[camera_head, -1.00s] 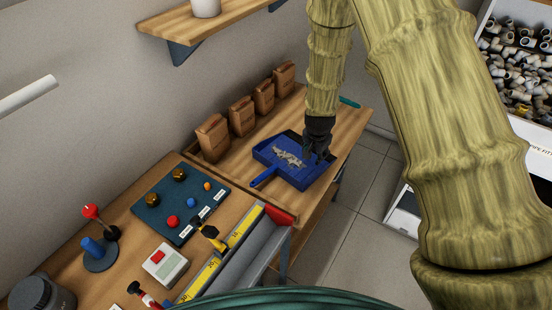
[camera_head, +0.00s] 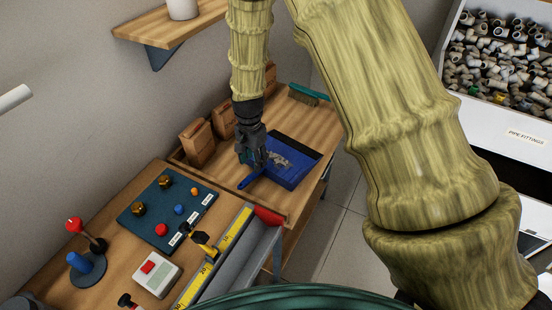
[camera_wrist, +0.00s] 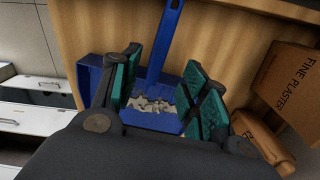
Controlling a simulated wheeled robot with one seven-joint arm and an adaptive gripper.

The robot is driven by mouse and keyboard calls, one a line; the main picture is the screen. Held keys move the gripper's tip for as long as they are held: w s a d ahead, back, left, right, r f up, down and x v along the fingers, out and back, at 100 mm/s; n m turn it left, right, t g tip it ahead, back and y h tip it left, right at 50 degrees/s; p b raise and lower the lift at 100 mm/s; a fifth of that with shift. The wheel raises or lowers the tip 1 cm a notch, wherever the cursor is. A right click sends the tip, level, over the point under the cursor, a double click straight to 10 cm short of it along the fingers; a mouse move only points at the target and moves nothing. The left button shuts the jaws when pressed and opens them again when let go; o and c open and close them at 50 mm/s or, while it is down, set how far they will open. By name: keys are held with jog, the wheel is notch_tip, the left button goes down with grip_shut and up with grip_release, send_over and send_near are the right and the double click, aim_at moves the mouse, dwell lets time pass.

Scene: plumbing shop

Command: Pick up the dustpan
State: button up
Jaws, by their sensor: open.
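The blue dustpan (camera_head: 293,168) lies on the wooden bench with a heap of pale debris (camera_head: 278,160) in it. Its handle (camera_head: 250,179) points to the front left. My gripper (camera_head: 254,162) is above the handle end of the pan, pointing down. In the wrist view my gripper (camera_wrist: 160,90) is open, with green pads on both sides. The dustpan (camera_wrist: 90,85) shows between and beyond the pads, and its handle (camera_wrist: 167,40) runs up the picture between the fingertips. My gripper hides part of the pan. I cannot tell how high the fingertips are above the handle.
Brown plaster bags (camera_head: 197,143) stand along the wall side. A green brush (camera_head: 308,95) lies at the bench's far end. A control panel (camera_head: 168,208), a joystick (camera_head: 85,245) and a yellow ruler (camera_head: 225,246) are nearer. A wall shelf (camera_head: 170,22) hangs above.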

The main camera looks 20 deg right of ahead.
aim_at(252, 174)
jog(key=shift+f, duration=0.8)
jog(key=shift+s+a+f+p, duration=0.15)
jog(key=shift+f+p, duration=0.3)
jog(key=shift+f, duration=0.05)
jog(key=shift+s+a+f+p, duration=0.15)
jog(key=shift+f+p, duration=0.3)
jog(key=shift+a+f+p, duration=0.15)
jog(key=shift+f+p, duration=0.4)
jog(key=shift+f, duration=1.15)
grip_shut()
